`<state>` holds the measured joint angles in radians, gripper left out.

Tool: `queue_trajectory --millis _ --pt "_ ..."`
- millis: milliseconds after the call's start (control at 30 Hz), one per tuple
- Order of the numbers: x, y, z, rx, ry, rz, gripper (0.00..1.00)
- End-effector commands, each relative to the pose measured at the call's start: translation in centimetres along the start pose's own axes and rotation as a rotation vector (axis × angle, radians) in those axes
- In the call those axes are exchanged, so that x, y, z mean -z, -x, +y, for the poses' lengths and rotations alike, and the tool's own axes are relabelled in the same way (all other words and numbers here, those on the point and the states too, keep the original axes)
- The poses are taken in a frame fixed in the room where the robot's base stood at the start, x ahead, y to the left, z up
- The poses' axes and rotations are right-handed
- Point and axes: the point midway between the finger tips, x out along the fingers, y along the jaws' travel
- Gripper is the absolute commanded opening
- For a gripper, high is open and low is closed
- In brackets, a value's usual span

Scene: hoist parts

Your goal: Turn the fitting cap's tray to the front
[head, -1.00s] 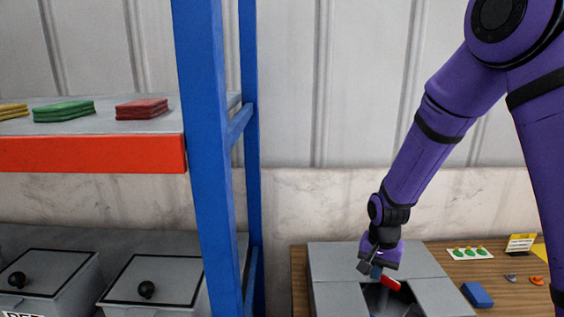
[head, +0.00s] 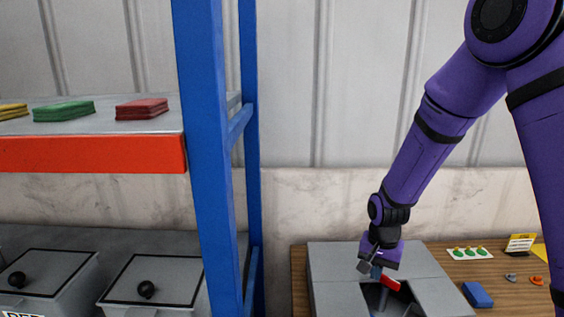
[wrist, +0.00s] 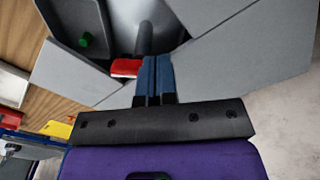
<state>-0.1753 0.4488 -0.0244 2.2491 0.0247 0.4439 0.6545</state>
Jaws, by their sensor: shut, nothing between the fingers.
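A grey box-like housing (head: 335,262) with an opening in its top stands on the wooden table. In the wrist view the opening shows a grey upright post (wrist: 145,40), a red tab (wrist: 126,68) and a dark grey tray (wrist: 62,22) with a small green part (wrist: 85,39) in it. I cannot tell whether that part is the fitting cap. My gripper (head: 377,272) is at the opening, its blue fingertips (wrist: 157,64) shut and empty, right beside the red tab. I cannot tell if they touch it. The rest of the inside is hidden.
A blue shelf post (head: 208,150) stands left of the housing, with cloth stacks on its shelf and lidded bins (head: 155,285) below. On the table right of the housing lie a blue block (head: 478,294), a card with green pieces (head: 469,253) and small loose parts.

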Motion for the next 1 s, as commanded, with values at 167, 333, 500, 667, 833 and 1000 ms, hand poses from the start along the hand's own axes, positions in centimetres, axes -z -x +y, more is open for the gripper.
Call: queue_trajectory --millis 167,333,500,667,833,1000 --pt "0.0 0.0 0.0 0.0 0.0 0.0 0.0" --pt "0.0 -0.2 0.0 0.0 0.0 0.0 0.0" --pt "0.0 -1.1 0.0 -0.002 0.0 -0.002 0.0" --pt "0.0 -2.1 0.0 -0.001 0.0 -0.001 0.0" --pt "0.0 -2.4 0.0 0.0 0.0 0.0 0.0" --pt "0.0 -2.4 0.0 0.0 0.0 0.0 0.0"
